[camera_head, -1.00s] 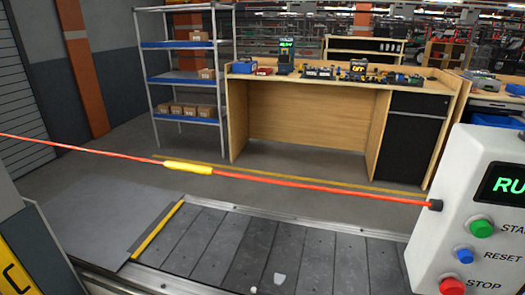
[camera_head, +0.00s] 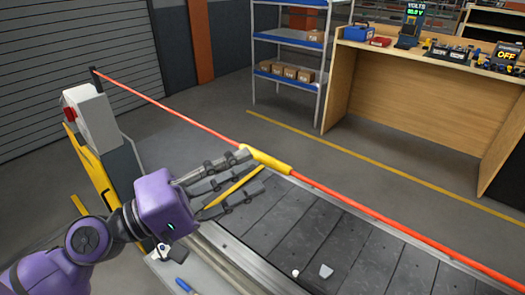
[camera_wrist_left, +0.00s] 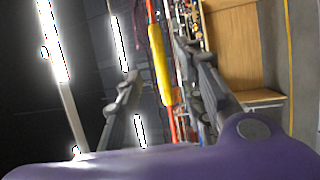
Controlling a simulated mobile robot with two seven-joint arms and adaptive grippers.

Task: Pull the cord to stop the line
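The red cord (camera_head: 400,231) runs taut from a grey box at the back left over the slat conveyor to the lower right. Its yellow sleeve (camera_head: 266,160) is at mid-picture. My left gripper (camera_head: 254,172) is open and empty, its fingers pointing right towards the sleeve. The upper fingertip overlaps the sleeve's left end in the head view; I cannot tell whether they touch. In the left wrist view the yellow sleeve (camera_wrist_left: 160,66) shows between the two spread fingers, running roughly along them. My right gripper is not in view.
The slatted conveyor (camera_head: 310,228) lies below the cord, with small pale pieces (camera_head: 326,271) on it. A grey post box (camera_head: 95,118) with a red part stands at left. A shelf rack (camera_head: 287,79) and a wooden workbench (camera_head: 410,123) stand behind, beyond open floor.

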